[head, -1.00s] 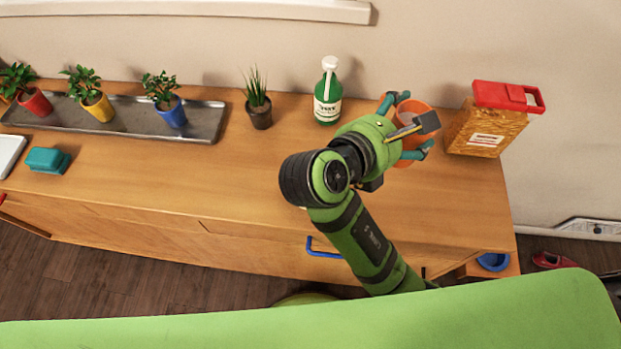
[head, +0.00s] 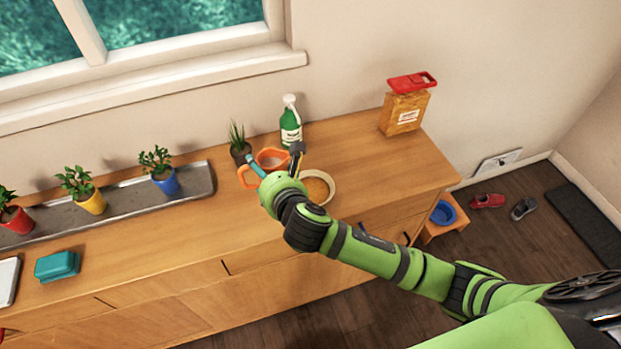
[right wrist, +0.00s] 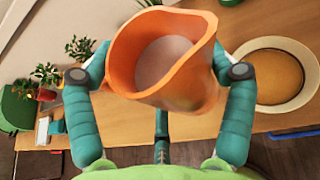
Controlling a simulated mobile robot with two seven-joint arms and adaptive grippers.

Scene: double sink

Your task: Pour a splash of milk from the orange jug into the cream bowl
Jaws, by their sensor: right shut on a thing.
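The orange jug (head: 272,157) is held in my right gripper (head: 277,164), just left of the cream bowl. In the right wrist view, the teal fingers sit on both sides of the jug (right wrist: 192,95), and pale milk (right wrist: 172,60) shows inside it. The jug looks near upright, and no milk is seen flowing out. The bowl also shows at the right of the right wrist view (right wrist: 262,103). My left gripper is not in view.
A green bottle (head: 290,128) and a small potted plant (head: 240,150) stand close behind the jug. A red-lidded box (head: 404,113) stands at the counter's far right. A grey tray (head: 200,178) with potted plants and a teal box (head: 57,266) lie left. The counter's middle is clear.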

